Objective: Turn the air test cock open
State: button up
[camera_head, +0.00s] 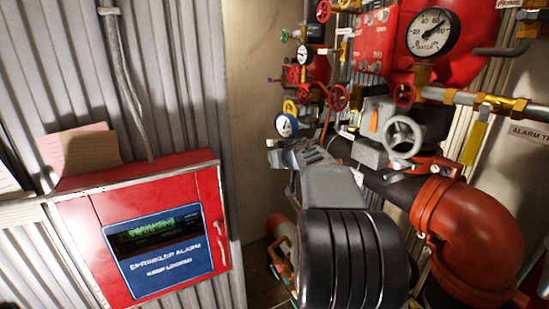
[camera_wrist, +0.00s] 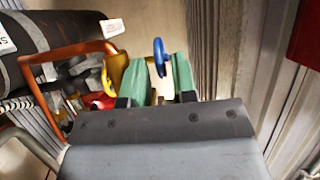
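I cannot tell for sure which fitting is the air test cock. A small blue part (camera_wrist: 160,57), seen nearly edge-on in the wrist view, stands in the gap between the green fingers of my gripper (camera_wrist: 161,82). The fingers are apart, with no clear contact on the blue part. A yellow part (camera_wrist: 116,72) is just left of the left finger. In the head view my gripper (camera_head: 281,153) is just below a blue-rimmed gauge (camera_head: 286,125), with a yellow handwheel (camera_head: 290,107) above it. My wrist hides what lies behind and below.
A red sprinkler alarm cabinet (camera_head: 95,235) is at left. At right are a grey handwheel (camera_head: 403,137), a large red pipe elbow (camera_head: 470,235) and a water gauge (camera_head: 433,32). An orange-red bar (camera_wrist: 65,52) and dark pipe (camera_wrist: 50,40) lie left of my fingers.

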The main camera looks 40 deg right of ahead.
jog(key=v, duration=1.1)
jog(key=shift+s, duration=0.1)
